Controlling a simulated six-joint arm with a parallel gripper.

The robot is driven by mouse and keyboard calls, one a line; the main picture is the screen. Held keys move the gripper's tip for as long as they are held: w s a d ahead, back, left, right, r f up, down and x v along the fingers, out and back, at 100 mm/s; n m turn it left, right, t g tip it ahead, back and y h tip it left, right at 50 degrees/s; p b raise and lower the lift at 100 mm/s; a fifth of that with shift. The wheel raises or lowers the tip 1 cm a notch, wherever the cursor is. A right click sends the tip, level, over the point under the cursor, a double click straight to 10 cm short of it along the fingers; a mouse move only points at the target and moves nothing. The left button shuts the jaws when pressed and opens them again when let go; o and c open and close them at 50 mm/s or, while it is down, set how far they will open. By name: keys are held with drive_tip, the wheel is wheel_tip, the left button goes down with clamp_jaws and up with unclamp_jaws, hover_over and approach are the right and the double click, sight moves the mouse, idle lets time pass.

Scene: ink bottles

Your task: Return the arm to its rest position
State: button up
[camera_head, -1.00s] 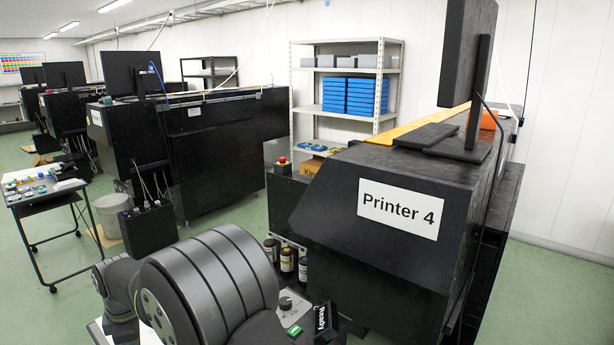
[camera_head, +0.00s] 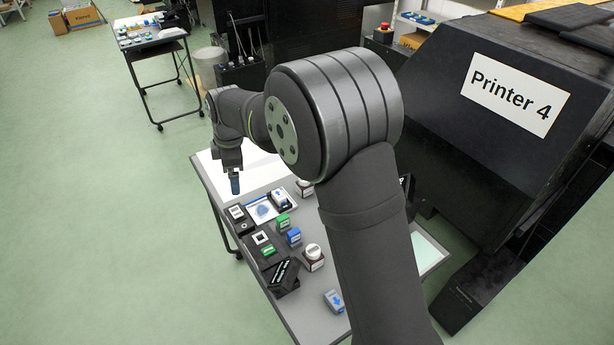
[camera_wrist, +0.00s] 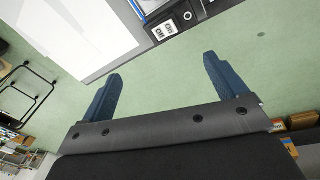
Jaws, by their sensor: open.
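My gripper (camera_head: 235,183) hangs at the left edge of the cart (camera_head: 212,196) in the head view, with its blue fingers pointing down. In the wrist view my gripper (camera_wrist: 162,90) has its two blue fingers spread wide apart, with only green floor between them. It is open and empty. My arm arches from the bottom of the head view over the cart and hides part of its top and right side.
On the cart are stamps, a blue ink pad (camera_head: 263,210), dark boxes (camera_head: 284,277) and white-capped bottles (camera_head: 313,255). Printer 4 (camera_head: 500,130) stands close on the right. Another small table (camera_head: 150,45) is at the back left. Green floor on the left is clear.

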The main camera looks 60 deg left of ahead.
drive_tip(key=shift+o, duration=0.7)
drive_tip(key=w+d+r, duration=0.2)
drive_tip(key=w+r, duration=0.1)
drive_tip(key=w, duration=0.2)
drive_tip(key=w+d+r+n+g, duration=0.1)
drive_tip(key=w+d+r, duration=0.1)
drive_tip(key=w, duration=0.4)
drive_tip(key=shift+d+r+n+y, duration=0.15)
drive_tip(key=shift+r+n+y, duration=0.15)
drive_tip(key=shift+r+y, duration=0.15)
drive_tip(key=w+d+r+n+y, duration=0.1)
drive_tip(key=w+d+r+n, duration=0.1)
drive_tip(key=w+d+r, duration=0.5)
drive_tip(key=w+a+x, duration=0.1)
drive_tip(key=x, duration=1)
drive_tip(key=shift+g, duration=0.4)
drive_tip(key=shift+s, duration=0.1)
drive_tip(key=v, duration=0.9)
drive_tip(key=shift+d+r, duration=0.25)
drive_tip(key=shift+r, duration=0.1)
